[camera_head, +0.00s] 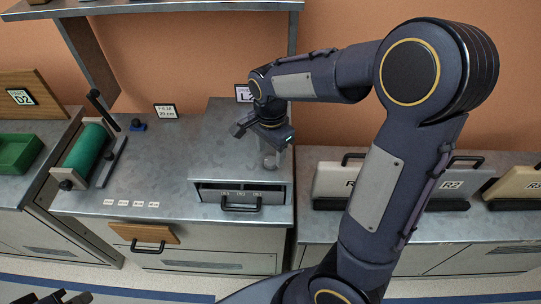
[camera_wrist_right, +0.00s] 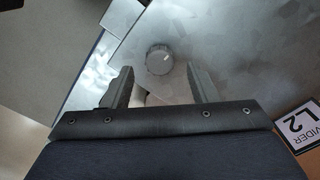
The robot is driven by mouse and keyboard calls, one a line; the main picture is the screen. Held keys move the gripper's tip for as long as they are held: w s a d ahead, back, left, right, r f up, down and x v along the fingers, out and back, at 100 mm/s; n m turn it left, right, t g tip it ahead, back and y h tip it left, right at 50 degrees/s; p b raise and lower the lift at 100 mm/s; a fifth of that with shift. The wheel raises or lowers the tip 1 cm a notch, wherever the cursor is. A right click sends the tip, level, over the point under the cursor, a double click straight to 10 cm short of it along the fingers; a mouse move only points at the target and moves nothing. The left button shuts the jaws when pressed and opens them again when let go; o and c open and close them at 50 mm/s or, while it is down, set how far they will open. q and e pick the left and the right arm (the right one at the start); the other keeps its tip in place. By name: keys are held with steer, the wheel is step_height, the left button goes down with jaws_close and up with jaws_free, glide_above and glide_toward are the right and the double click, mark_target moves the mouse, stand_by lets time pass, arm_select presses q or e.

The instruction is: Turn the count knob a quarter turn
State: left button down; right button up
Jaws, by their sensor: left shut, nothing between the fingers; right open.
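The count knob (camera_wrist_right: 158,58) is a small dark round knob with a pale mark on its face. It stands on the grey metal top in the right wrist view. My right gripper (camera_wrist_right: 160,78) is open, with its two fingers on either side of the line to the knob and no visible contact. In the head view my right gripper (camera_head: 264,138) hangs over the cabinet's raised box (camera_head: 225,150), near a small round greyish piece (camera_head: 269,161), which may be the knob. My left gripper (camera_head: 66,298) shows only partly at the bottom left edge, shut and empty.
A green roller (camera_head: 86,147) with a dark lever stands left on the bench. A drawer with a black handle (camera_head: 241,205) is in the box front. An L2 sign (camera_wrist_right: 296,122) stands beside the right gripper.

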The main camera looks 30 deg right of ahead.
mark_target(271, 160)
steer(key=shift+r, duration=2.35)
steer(key=s+a+r+n+t+y, duration=0.1)
steer(key=s+a+n+t+y, duration=0.1)
steer(key=s+n, duration=0.4)
steer(key=s+a+r+n+t+y, duration=0.1)
steer(key=s+a+n+t, duration=0.1)
steer(key=s+n, duration=0.5)
steer(key=s+t, duration=0.1)
steer(key=s, duration=0.3)
steer(key=shift+a+n+t+y, duration=0.15)
steer(key=shift+n+t+y, duration=0.15)
steer(key=shift+y, duration=0.1)
